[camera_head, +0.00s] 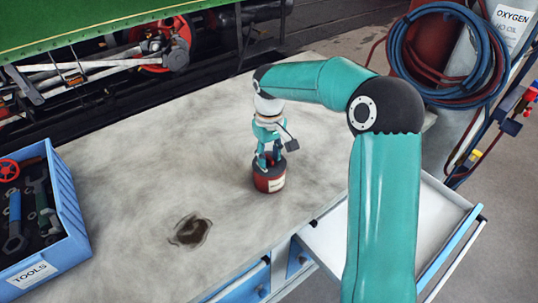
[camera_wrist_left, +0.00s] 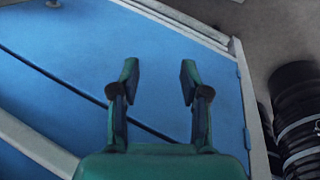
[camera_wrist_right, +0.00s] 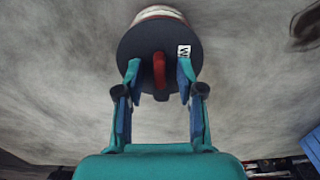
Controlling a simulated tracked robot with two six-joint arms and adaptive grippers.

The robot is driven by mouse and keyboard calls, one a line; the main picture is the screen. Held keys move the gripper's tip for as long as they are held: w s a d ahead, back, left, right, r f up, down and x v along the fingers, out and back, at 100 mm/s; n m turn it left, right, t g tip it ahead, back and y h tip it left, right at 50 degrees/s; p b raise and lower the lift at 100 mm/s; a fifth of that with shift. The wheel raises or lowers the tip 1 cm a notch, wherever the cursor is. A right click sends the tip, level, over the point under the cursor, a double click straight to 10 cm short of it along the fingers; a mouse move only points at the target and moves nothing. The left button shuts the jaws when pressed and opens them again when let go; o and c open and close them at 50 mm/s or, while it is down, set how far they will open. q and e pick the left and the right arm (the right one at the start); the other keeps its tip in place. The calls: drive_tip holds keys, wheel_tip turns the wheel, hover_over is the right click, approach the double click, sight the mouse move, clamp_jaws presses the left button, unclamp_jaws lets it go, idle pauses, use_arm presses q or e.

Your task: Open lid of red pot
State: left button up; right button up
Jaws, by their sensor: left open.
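The red pot (camera_head: 269,183) stands on the worn grey workbench. In the right wrist view its dark round lid (camera_wrist_right: 137,47) is on top, with a red knob (camera_wrist_right: 160,76) in the middle. My right gripper (camera_head: 268,160) points down just above the pot and hides much of the lid in the head view. In the right wrist view its open fingers (camera_wrist_right: 160,78) stand on either side of the knob, with a gap to each side. My left gripper (camera_wrist_left: 157,75) is open and empty in front of a blue cabinet panel, and is not in the head view.
A blue tool crate (camera_head: 72,215) stands at the bench's left. A drawer (camera_head: 345,245) is open at the right front, partly behind my right arm. Coiled hoses (camera_head: 470,70) and a gas cylinder (camera_head: 510,35) are at the upper right. The bench around the pot is clear.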

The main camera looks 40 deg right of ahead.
clamp_jaws()
